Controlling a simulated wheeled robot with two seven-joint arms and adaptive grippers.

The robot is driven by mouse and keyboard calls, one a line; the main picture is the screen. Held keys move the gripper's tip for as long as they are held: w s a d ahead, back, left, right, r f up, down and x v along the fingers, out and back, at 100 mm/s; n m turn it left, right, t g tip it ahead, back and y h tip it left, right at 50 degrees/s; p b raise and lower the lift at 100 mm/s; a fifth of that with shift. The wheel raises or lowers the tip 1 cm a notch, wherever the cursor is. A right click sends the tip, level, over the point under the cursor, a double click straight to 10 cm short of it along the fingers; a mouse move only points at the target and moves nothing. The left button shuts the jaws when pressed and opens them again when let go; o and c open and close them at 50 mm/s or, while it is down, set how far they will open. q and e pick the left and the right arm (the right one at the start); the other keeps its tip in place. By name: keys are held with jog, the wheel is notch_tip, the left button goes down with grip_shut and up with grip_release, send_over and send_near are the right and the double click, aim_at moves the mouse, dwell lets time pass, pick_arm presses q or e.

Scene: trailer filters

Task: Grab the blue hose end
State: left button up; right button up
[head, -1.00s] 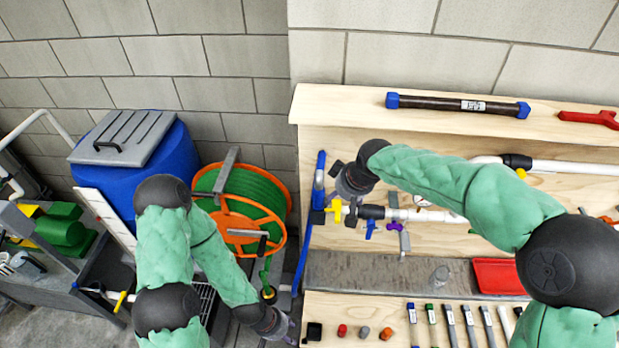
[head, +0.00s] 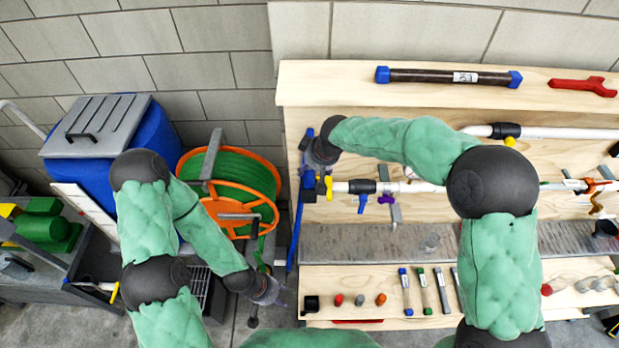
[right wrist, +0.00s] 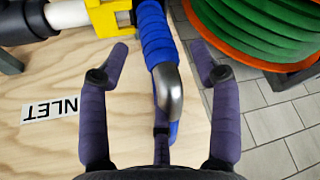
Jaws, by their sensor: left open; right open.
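The blue hose end, a blue wrapped sleeve with a bent silver tip (right wrist: 170,95), shows in the right wrist view between the spread fingers of my right gripper (right wrist: 160,50). The fingers stand on either side of it with visible gaps. In the head view, my right gripper (head: 318,160) is at the left edge of the wooden board and hides part of the blue hose (head: 299,215). My left gripper (head: 279,297) is open and low over the floor, below the green hose reel and away from the blue hose.
A yellow valve part (right wrist: 108,15) on a white pipe (right wrist: 68,14) lies close beside the blue hose. An INLET label (right wrist: 50,108) is on the board (head: 400,85). The orange reel with green hose (head: 245,180) and a blue barrel (head: 155,135) stand left.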

jog(key=x, duration=0.3)
jog(key=shift+w+a+r, duration=0.1)
jog(key=shift+w, duration=0.1)
jog(key=shift+s, duration=0.15)
grip_shut()
jog(key=shift+r, duration=0.15)
